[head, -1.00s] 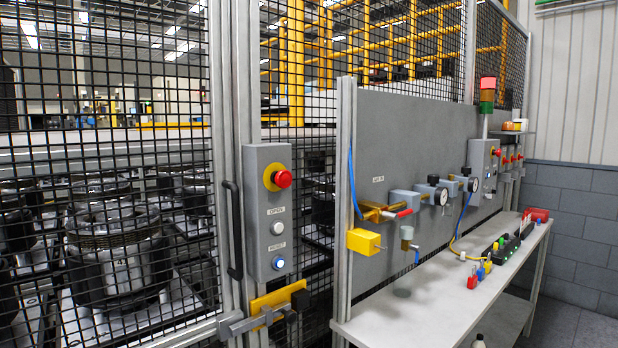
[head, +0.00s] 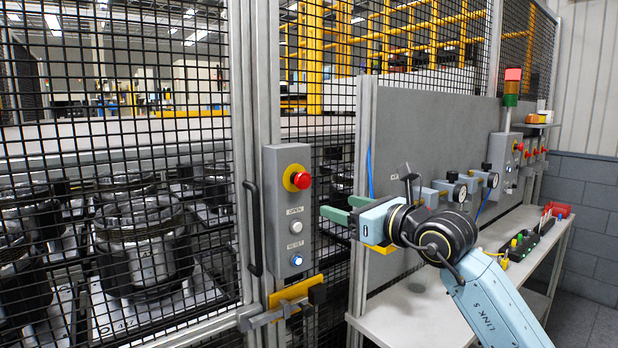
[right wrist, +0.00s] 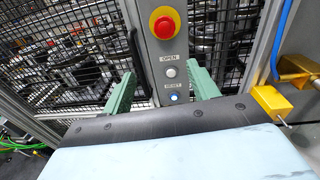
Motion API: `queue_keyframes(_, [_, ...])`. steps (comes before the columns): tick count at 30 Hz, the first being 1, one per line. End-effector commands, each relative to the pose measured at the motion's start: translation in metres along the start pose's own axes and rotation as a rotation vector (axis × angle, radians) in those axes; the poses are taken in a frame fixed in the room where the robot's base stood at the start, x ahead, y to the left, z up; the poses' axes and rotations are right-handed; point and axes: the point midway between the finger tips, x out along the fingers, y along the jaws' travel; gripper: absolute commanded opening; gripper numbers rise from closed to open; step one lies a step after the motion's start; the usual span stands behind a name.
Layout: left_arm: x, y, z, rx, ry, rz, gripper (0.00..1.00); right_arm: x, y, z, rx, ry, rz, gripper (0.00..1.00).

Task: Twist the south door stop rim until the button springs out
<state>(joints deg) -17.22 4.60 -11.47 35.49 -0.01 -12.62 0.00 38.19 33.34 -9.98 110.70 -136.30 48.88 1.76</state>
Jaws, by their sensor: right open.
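The door stop is a red mushroom button (head: 303,180) on a yellow rim (head: 290,177), at the top of a grey box (head: 288,230) on the door post. It also shows in the right wrist view as a red button (right wrist: 164,27) at the top. My right gripper (head: 328,214) is open and empty, to the right of the box and lower than the red button. In the right wrist view its two green fingers (right wrist: 163,92) stand apart on either side of the OPEN and RESET buttons, below the red button. My left gripper is not in view.
A white OPEN button (head: 295,226) and a lit blue RESET button (head: 296,260) sit below the stop. A black door handle (head: 253,228) stands left of the box, and a yellow latch (head: 298,291) is below. A bench (head: 420,305) stands at the right.

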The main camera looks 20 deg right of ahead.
Motion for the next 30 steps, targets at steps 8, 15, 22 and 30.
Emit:
queue_keyframes(8, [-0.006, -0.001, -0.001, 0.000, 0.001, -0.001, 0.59, 0.003, -0.007, 0.028, -0.098, -0.022, -0.060, 0.59])
queue_keyframes(15, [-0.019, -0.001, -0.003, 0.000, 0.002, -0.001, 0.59, 0.047, -0.008, 0.030, -0.095, -0.020, -0.058, 0.59])
queue_keyframes(22, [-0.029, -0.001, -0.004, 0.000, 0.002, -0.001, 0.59, 0.087, -0.011, 0.030, -0.095, -0.021, -0.058, 0.59])
queue_keyframes(30, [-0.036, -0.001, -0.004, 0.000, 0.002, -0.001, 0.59, 0.116, -0.013, 0.030, -0.096, -0.022, -0.059, 0.59])
